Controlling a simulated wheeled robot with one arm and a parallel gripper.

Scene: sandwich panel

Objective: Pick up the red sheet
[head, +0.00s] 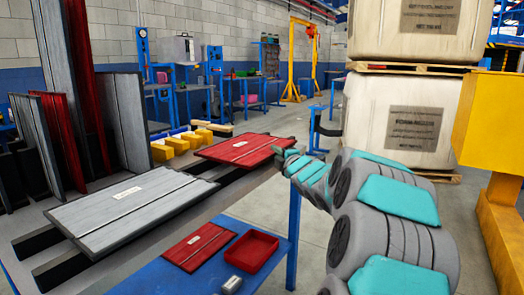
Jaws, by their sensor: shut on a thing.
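A red sheet (238,148) with pale lengthwise lines lies roughly level over the dark rails (215,172), at the middle of the head view. My gripper (281,152) is at its right edge and is shut on it. The fingers are small and partly hidden by my arm's wrist, so the exact grip is hard to see. Whether the sheet touches the rails cannot be told. A smaller red panel (200,246) with a white label lies flat on the blue table (140,277) in front.
A grey sheet (128,208) lies on rails to the left. Upright grey and red panels (85,75) stand behind it. A red tray (251,250) is on the blue table. Yellow blocks (181,146) sit behind the rails. Large white sacks (405,115) and a yellow post (492,130) stand at right.

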